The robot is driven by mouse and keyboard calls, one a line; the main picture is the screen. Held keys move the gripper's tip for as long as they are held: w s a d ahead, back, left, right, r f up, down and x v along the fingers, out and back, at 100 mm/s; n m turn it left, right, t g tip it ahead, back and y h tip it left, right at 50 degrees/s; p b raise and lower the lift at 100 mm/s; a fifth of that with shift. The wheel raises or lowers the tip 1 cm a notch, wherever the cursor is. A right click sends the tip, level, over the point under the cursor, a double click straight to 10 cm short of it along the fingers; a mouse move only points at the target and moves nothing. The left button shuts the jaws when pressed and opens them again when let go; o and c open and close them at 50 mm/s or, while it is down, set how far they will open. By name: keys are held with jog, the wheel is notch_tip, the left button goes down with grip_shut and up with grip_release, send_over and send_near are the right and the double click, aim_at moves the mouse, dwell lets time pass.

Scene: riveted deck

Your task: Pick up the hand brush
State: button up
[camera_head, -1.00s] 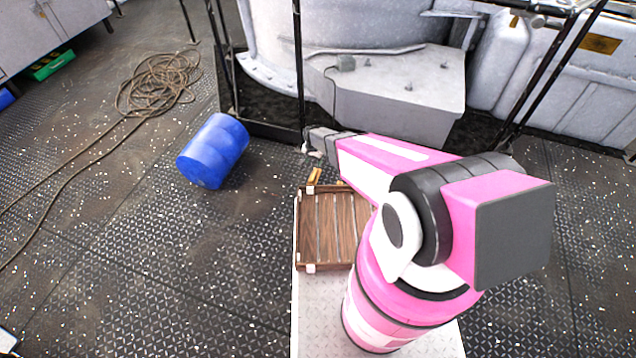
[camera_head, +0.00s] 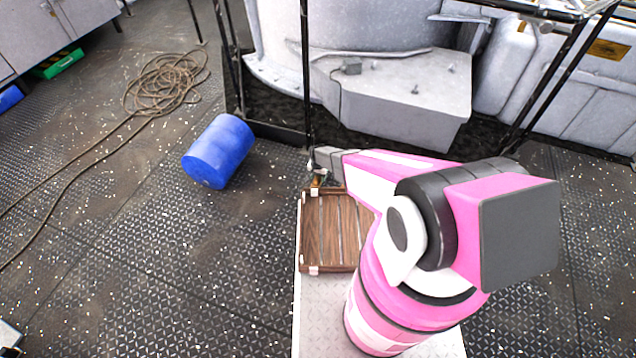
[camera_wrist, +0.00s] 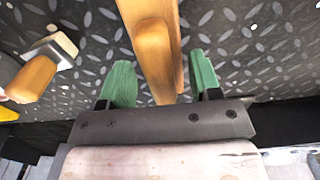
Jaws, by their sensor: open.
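A long orange-brown wooden piece (camera_wrist: 155,50) lies between the green fingers of my gripper (camera_wrist: 160,68) in the wrist view. It looks like the hand brush, though no bristles show. My gripper is open, with a finger on each side of the wood and a visible gap at each side. In the head view, a small bit of the wood (camera_head: 318,179) shows under my gripper at the far edge of the slatted wooden tray (camera_head: 322,235). My arm hides the rest.
A second wooden-handled tool (camera_wrist: 33,78) with a pale flat part lies left in the wrist view. A blue drum (camera_head: 218,151) lies on the deck, with coiled rope (camera_head: 165,82) behind it. Grey machinery (camera_head: 400,100) and black posts stand beyond my gripper.

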grip_shut()
jog(key=shift+r, duration=0.1)
jog(key=shift+r, duration=0.6)
notch_tip(320, 180, up, 3)
jog(key=shift+s+f, duration=0.1)
jog(key=shift+f, duration=0.1)
jog(key=s+a+r, duration=0.2)
jog(key=a+r, duration=0.5)
jog(key=a, duration=0.4)
jog(key=shift+a, duration=0.2)
